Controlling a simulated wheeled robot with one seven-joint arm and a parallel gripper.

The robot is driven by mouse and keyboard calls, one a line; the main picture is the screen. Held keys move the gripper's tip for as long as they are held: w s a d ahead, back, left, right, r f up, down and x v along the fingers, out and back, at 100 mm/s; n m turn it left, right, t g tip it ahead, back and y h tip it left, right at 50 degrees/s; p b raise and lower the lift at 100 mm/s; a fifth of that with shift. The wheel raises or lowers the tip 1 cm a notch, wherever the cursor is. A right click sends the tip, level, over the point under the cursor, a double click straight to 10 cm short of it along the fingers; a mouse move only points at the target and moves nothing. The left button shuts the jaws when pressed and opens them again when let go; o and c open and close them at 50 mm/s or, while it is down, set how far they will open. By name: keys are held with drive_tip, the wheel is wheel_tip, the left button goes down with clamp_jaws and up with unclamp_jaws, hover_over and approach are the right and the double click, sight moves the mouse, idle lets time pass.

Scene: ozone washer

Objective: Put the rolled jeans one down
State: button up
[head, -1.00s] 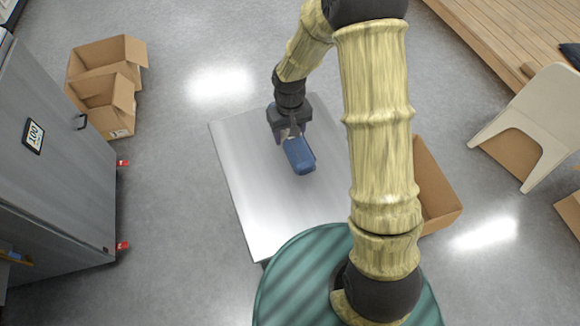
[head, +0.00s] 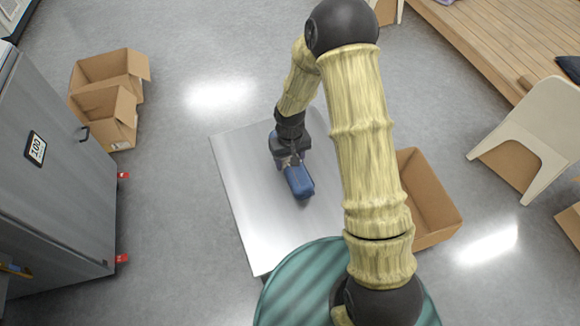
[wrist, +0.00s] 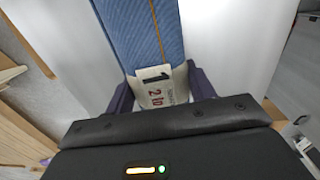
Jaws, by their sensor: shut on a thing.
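The rolled jeans (head: 299,181) are a blue denim bundle, seen over the metal table (head: 240,200) in the head view. In the wrist view the jeans (wrist: 150,35) extend away from the jaws, with an orange seam and a pale label printed with numbers at the near end. My gripper (head: 287,161) is shut on the label end of the jeans, and purple fingers show on both sides in the wrist view (wrist: 158,92). Whether the jeans touch the table top is hard to tell.
Open cardboard boxes (head: 105,110) stand on the floor at the left, beside a grey cabinet (head: 60,170). Another open box (head: 430,195) is right of the table. A pale chair (head: 530,130) and wooden decking (head: 490,40) are at the right. The table top around the jeans is clear.

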drive_tip(key=shift+f+p, duration=0.4)
drive_tip(key=shift+f, duration=1.65)
drive_tip(key=shift+f, duration=0.2)
drive_tip(key=o, duration=1.2)
drive_tip(key=shift+r, duration=0.2)
wheel_tip(320, 180, up, 12)
drive_tip(key=shift+b, duration=1)
